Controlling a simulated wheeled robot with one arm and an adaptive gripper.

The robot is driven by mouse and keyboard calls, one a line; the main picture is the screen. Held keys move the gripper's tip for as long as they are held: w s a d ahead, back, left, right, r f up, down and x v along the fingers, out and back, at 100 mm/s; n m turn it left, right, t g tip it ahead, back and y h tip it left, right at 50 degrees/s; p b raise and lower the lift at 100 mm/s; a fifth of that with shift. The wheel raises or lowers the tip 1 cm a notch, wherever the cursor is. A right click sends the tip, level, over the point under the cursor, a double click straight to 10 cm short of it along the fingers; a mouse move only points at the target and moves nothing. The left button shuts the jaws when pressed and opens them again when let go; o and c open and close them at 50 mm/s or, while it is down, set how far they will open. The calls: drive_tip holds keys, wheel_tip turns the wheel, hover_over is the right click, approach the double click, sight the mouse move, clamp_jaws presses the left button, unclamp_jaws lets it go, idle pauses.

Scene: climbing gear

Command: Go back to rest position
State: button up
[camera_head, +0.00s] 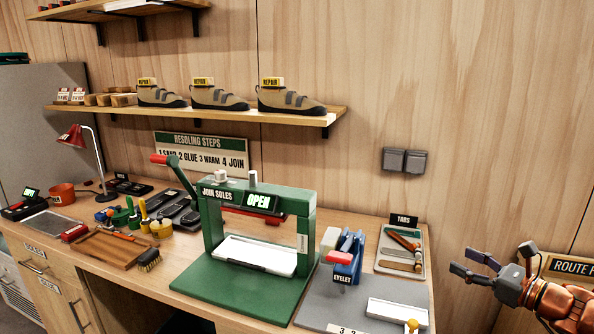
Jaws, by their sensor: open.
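My gripper (474,264) is at the right edge of the head view, its dark fingers spread apart, pointing left. It is open with nothing between the fingers. It hangs in the air to the right of the workbench, apart from everything on it. My copper-coloured arm runs out of the picture at the lower right.
The wooden workbench (190,298) holds a green press (212,222) marked OPEN, a blue eyelet tool (348,258), a tabs tray (388,252) and a wooden tray (88,254). A shelf (225,114) with repair shoes hangs above. A route sign (572,266) stands behind my gripper.

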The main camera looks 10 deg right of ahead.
drive_tip(key=s+a+f+n+g+y+b, duration=0.1)
drive_tip(key=a+n+g+y, duration=0.2)
drive_tip(key=a, duration=0.6)
drive_tip(key=s+a+f+n+g+b, duration=0.1)
drive_tip(key=a+n+g, duration=0.2)
drive_tip(key=a+n, duration=0.35)
drive_tip(key=s+a+f+n+g+b, duration=0.1)
drive_tip(key=s+a+f+n+g, duration=0.15)
drive_tip(key=a, duration=0.25)
drive_tip(key=s+a+f+n+g+h+b, duration=0.1)
drive_tip(key=s+a+f+n+g, duration=0.1)
drive_tip(key=s+a+n, duration=0.3)
drive_tip(key=s+a+f+g+b, duration=0.1)
drive_tip(key=s+a+f+g, duration=0.15)
drive_tip(key=a, duration=0.35)
drive_tip(key=s+a+f+n+g+h+b, duration=0.15)
drive_tip(key=s+f+n+g+h, duration=0.4)
drive_tip(key=s, duration=0.65)
drive_tip(key=s+d+f+n+h+b, duration=0.35)
drive_tip(key=s+d+n+h, duration=0.2)
drive_tip(key=s+d, duration=0.2)
wheel_tip(320, 180, up, 13)
drive_tip(key=n+t+p, duration=0.1)
drive_tip(key=p, duration=1.2)
drive_tip(key=shift+s+a+f+y, duration=0.15)
drive_tip(key=shift+s+a+y, duration=0.05)
drive_tip(key=shift+y, duration=0.2)
